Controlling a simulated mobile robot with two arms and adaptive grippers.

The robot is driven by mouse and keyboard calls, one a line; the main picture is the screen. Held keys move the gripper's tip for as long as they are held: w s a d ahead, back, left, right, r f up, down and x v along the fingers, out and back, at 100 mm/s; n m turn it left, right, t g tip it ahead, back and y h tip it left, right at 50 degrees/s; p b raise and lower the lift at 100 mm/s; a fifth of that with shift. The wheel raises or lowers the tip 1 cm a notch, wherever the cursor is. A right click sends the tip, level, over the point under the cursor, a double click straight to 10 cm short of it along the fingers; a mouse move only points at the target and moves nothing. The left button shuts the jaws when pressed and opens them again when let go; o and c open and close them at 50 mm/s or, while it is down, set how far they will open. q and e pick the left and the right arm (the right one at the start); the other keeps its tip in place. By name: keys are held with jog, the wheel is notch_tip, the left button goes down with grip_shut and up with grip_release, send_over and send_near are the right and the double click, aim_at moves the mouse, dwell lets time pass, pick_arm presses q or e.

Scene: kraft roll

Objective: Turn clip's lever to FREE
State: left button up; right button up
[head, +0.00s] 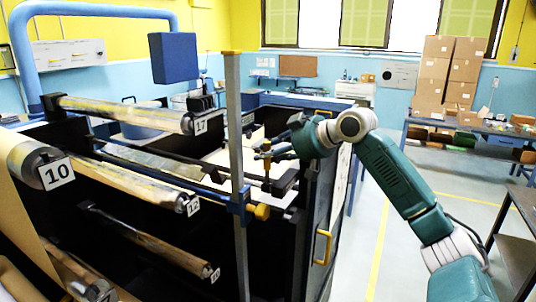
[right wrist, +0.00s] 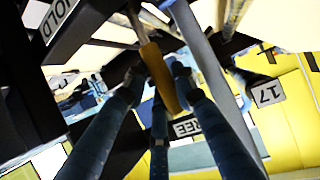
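The clip's lever shows in the right wrist view as an orange-yellow handle (right wrist: 160,76) on a thin metal stem, running down between my fingers. A sign reading HOLD (right wrist: 60,20) is at the upper left there, and a partly covered sign ending in REE (right wrist: 187,128) lies behind the fingers near the handle's lower end. My right gripper (right wrist: 157,82) has its fingers spread around the handle, with a gap at the left finger; firm contact does not show. In the head view the right gripper (head: 275,151) is at the machine's right side, by the upright post. My left gripper is out of view.
Rolls marked 10 (head: 38,167), 17 (head: 185,124) and others fill the machine at left. A grey upright post (head: 235,110) stands close left of my right gripper. A yellow door handle (head: 322,246) is below. Open floor (head: 400,240) lies to the right.

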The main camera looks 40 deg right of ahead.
jog(key=o, duration=0.4)
jog(key=shift+w+f, duration=0.1)
jog(key=shift+c, duration=0.2)
jog(key=shift+d, duration=0.1)
jog(key=v, duration=1.2)
